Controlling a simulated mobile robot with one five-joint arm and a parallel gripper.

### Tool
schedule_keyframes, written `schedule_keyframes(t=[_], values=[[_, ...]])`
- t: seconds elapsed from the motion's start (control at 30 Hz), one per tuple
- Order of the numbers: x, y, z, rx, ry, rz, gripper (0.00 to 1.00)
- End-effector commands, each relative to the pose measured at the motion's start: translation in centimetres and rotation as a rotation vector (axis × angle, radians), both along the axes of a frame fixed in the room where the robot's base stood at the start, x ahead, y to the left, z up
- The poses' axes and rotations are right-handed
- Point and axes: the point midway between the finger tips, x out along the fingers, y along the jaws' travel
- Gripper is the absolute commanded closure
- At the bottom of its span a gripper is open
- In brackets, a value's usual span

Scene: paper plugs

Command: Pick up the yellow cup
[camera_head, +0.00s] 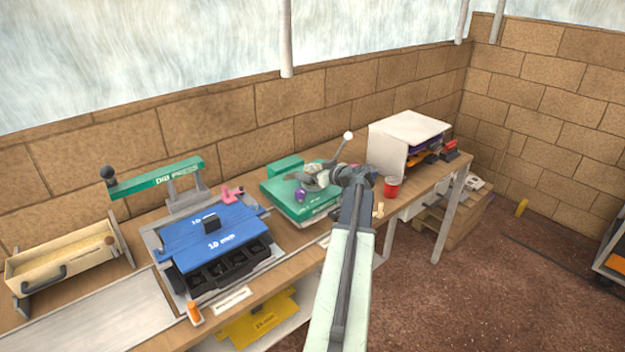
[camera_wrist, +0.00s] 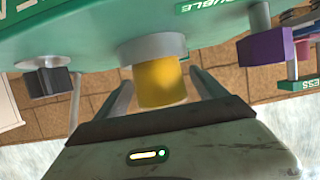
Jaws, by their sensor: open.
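A yellow cylinder, which looks like the yellow cup (camera_wrist: 160,84), shows in the wrist view against a grey round collar (camera_wrist: 152,48) on the green machine. The fingers of my gripper (camera_wrist: 158,92) stand apart on either side of it, with a visible gap at each side. I cannot tell how far the fingertips reach along the cup. In the head view my gripper (camera_head: 352,175) is over the bench by the green machine (camera_head: 298,203), and I cannot make out the cup there.
A red cup (camera_head: 393,187) stands just right of my gripper. A purple part (camera_head: 300,195) is on the machine, and it also shows in the wrist view (camera_wrist: 268,47). A white shelf unit (camera_head: 410,128) stands behind. A blue mould press (camera_head: 212,238) is to the left.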

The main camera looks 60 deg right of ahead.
Motion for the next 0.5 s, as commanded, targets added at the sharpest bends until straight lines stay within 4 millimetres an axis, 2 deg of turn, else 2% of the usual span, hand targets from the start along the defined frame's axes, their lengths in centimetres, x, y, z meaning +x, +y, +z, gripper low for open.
schedule_keyframes(t=[0.03, 0.1, 0.33, 0.5], values=[[1.0, -0.5, -0.8, 0.0, 0.0, 0.002, 0.18], [1.9, -0.7, -1.0, 0.0, 0.0, 0.002, 0.18], [2.2, -0.7, -0.8, 0.0, 0.0, 0.001, 0.18], [2.2, -0.6, -0.8, 0.0, 0.0, 0.001, 0.66]])
